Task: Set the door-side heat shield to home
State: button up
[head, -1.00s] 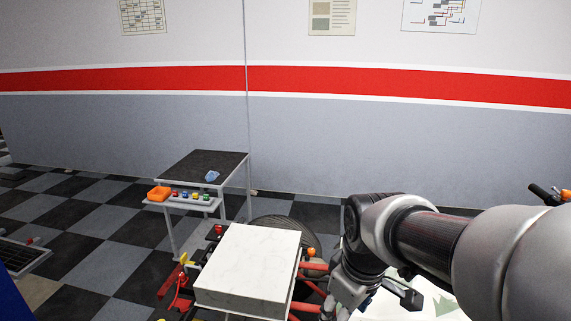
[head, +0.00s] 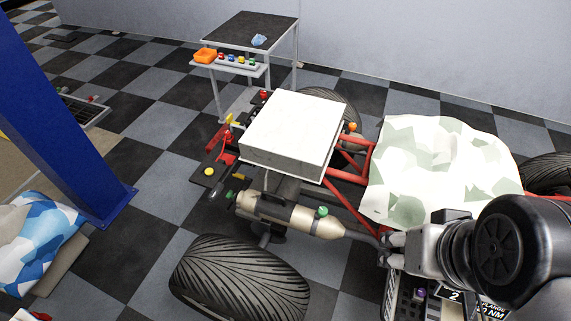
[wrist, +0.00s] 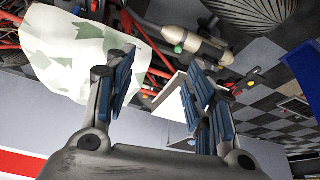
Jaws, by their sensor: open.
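A beige, cylinder-shaped exhaust can (head: 310,224) lies along the near side of the stripped quad, with a green knob (head: 321,212) on top and a dark bracket at its left end. I cannot tell which part is the door-side heat shield; it may be the metal cover on this can. The can also shows at the top of the wrist view (wrist: 203,45), with its green knob (wrist: 179,48). My gripper (head: 391,249) is by the can's right end in the head view. In the wrist view my gripper (wrist: 160,72) is open and empty, with its blue-padded fingers wide apart.
A white box (head: 290,125) and a camouflage cloth (head: 440,165) cover parts of the red frame. A big tyre (head: 240,280) stands in front. A blue post (head: 60,120) rises at left.

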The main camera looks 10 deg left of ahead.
aim_at(277, 206)
jog(key=k+j+u, duration=0.15)
jog(key=j, duration=0.2)
jog(key=k+j+u, duration=0.1)
jog(key=j, duration=0.25)
jog(key=k+j+u, duration=0.15)
jog(key=k+j, duration=0.15)
jog(key=j, duration=0.1)
